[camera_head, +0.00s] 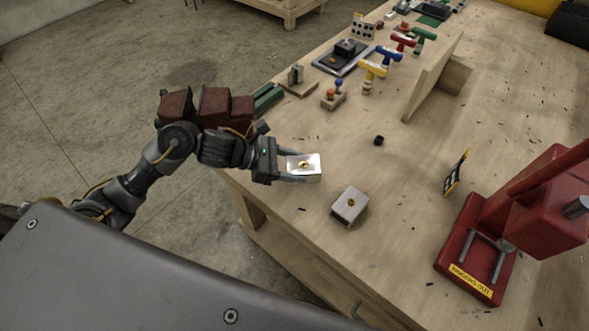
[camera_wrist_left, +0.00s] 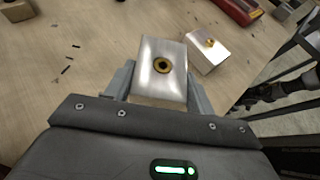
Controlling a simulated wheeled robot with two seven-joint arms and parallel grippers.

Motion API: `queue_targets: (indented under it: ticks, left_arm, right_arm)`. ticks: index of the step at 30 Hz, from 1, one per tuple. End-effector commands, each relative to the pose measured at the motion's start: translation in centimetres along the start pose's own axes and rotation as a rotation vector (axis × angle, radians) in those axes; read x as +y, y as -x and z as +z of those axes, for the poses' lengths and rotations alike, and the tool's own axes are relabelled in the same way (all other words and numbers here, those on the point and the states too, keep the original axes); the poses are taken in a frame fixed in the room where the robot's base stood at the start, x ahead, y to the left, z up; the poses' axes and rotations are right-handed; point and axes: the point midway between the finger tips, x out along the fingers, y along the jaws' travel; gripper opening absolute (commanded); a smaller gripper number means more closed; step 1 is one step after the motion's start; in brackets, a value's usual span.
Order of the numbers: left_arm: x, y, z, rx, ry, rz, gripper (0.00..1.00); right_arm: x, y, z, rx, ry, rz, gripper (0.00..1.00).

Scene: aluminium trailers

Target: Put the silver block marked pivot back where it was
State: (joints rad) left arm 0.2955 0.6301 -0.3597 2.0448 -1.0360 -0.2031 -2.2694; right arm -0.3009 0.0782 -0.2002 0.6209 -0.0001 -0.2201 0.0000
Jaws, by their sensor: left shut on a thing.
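My left gripper (camera_head: 299,175) is shut on a silver block (camera_head: 314,163) with a round brass fitting in its top face. It holds the block near the table's left edge, and seems to be above the table top. In the left wrist view the held block (camera_wrist_left: 157,85) sits between both fingers, with a dark hole in the brass ring. A second silver block (camera_head: 350,204) with a brass piece on top stands on the table just right of it; it also shows in the wrist view (camera_wrist_left: 208,56). I cannot read a pivot mark on either block. My right gripper is not in view.
The wooden table (camera_head: 400,235) has bare room around the second block. A red press (camera_head: 467,235) stands at the right, a small dark cylinder (camera_head: 379,140) in the middle. Coloured T-handles (camera_head: 371,71), a wooden stand (camera_head: 431,80) and green pieces (camera_head: 267,97) lie farther back.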

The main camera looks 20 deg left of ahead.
Motion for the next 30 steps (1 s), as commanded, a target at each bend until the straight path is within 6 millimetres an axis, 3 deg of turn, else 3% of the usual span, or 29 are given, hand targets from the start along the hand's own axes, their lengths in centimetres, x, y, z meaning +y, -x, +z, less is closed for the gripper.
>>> queue_targets:
  ticks: [8, 15, 29, 30]
  left_arm:
    - [0.6, -0.5, -0.5, -0.002, 0.001, 0.001, 0.22]
    - [0.8, -1.7, -2.9, -0.003, 0.004, 0.001, 0.22]
    - [0.8, -2.1, -3.8, -0.002, -0.002, 0.002, 0.22]
    - [0.8, -2.1, -3.7, 0.0, -0.001, 0.001, 0.6]
  right_arm:
    - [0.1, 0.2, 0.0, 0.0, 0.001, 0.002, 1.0]
    - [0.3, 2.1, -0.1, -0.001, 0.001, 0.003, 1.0]
    - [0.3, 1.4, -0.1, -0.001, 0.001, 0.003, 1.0]
    - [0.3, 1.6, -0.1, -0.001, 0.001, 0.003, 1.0]
